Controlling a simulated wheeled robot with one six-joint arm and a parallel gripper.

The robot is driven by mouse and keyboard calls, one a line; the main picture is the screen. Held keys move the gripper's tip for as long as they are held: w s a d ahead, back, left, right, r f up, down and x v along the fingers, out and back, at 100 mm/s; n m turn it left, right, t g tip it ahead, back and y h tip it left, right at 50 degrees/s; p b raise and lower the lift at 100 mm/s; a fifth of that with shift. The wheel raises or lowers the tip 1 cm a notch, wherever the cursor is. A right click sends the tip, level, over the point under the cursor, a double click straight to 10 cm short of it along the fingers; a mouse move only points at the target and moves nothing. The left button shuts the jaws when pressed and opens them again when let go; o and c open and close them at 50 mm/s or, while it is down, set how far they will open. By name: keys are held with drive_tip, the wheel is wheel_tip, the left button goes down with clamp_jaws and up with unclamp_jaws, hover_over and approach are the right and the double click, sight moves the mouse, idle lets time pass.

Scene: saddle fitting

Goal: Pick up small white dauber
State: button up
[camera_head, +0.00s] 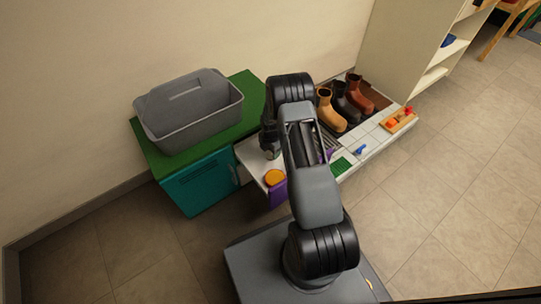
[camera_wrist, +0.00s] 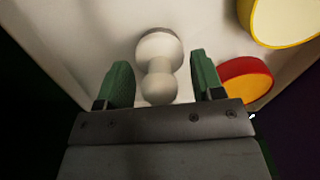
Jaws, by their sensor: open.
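The small white dauber (camera_wrist: 160,50) stands out in the wrist view, with a wide rounded head and a narrower knob toward me. My gripper (camera_wrist: 162,75) is open, with one green finger on each side of the dauber. Gaps show between the dauber and both fingers. In the head view my arm covers the spot, and I cannot make out the dauber there.
A yellow round item (camera_wrist: 282,18) and a red and yellow one (camera_wrist: 245,80) lie to the right of the dauber. A grey bin (camera_head: 190,108) sits on a green-topped cabinet (camera_head: 205,185).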

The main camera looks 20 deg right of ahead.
drive_tip(key=shift+c, duration=0.2)
drive_tip(key=c, duration=0.9)
drive_tip(key=shift+c, duration=0.2)
drive_tip(key=shift+r+p, duration=0.35)
drive_tip(key=shift+r, duration=0.15)
wheel_tip(320, 180, up, 2)
drive_tip(key=shift+r+p, duration=0.2)
drive_tip(key=shift+p, duration=0.6)
drive_tip(key=s+d+r+p, duration=0.2)
drive_tip(key=s+r+p, duration=0.1)
drive_tip(key=s+r, duration=0.2)
drive_tip(key=s+d+r+p, duration=0.3)
drive_tip(key=s+r, duration=0.1)
drive_tip(key=s, duration=0.4)
drive_tip(key=shift+d+r, duration=0.2)
drive_tip(key=shift+r, duration=0.15)
